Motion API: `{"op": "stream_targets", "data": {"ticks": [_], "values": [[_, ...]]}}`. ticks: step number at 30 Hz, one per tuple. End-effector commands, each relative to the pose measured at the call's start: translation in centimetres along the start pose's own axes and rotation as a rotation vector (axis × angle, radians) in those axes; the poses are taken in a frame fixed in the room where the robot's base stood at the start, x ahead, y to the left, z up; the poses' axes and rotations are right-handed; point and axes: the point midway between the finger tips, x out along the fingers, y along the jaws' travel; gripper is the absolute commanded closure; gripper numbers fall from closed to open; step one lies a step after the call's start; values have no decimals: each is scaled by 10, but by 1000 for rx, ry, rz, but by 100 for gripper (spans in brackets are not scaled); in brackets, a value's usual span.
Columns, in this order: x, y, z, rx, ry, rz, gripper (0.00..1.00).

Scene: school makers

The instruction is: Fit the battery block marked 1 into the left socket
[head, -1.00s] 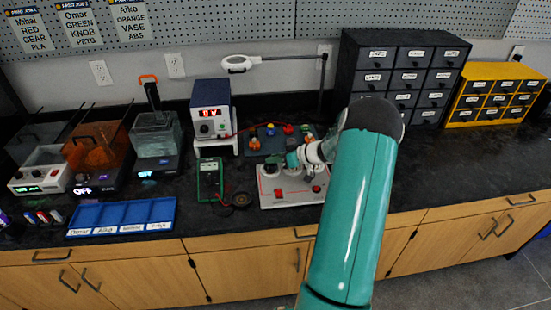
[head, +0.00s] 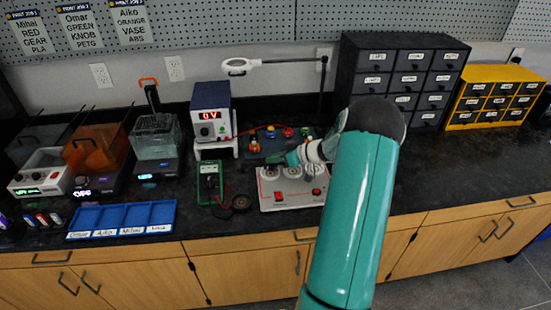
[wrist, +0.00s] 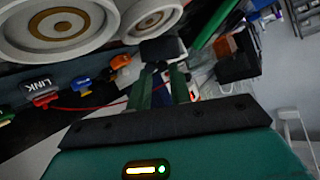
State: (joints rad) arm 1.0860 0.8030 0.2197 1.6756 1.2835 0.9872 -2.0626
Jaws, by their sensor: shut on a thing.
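My gripper (wrist: 159,88) is shut on a dark block (wrist: 162,50), taken to be the battery block; no mark on it can be read. In the head view my gripper (head: 291,159) hangs above the back of a pale board (head: 295,203) with round sockets. The left socket (head: 270,173) shows as a pale ring, with nothing visible in it. Another socket (head: 292,172) lies just right of it, below my gripper. My arm hides part of the board's right side. The wrist view shows two round pale sockets with brass rings close to the block, apart from it as far as can be seen.
A dark tray with coloured pieces (head: 270,131) lies behind the board. A power supply (head: 211,113) reading 0 V stands behind. A lamp (head: 237,67) overhangs the back.

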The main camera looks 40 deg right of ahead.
Motion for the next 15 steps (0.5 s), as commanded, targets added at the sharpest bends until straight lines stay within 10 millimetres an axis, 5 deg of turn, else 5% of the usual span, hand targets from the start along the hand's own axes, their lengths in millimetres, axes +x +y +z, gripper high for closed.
{"op": "stream_targets", "data": {"ticks": [15], "values": [[2,1,3,1,0,0,100]]}}
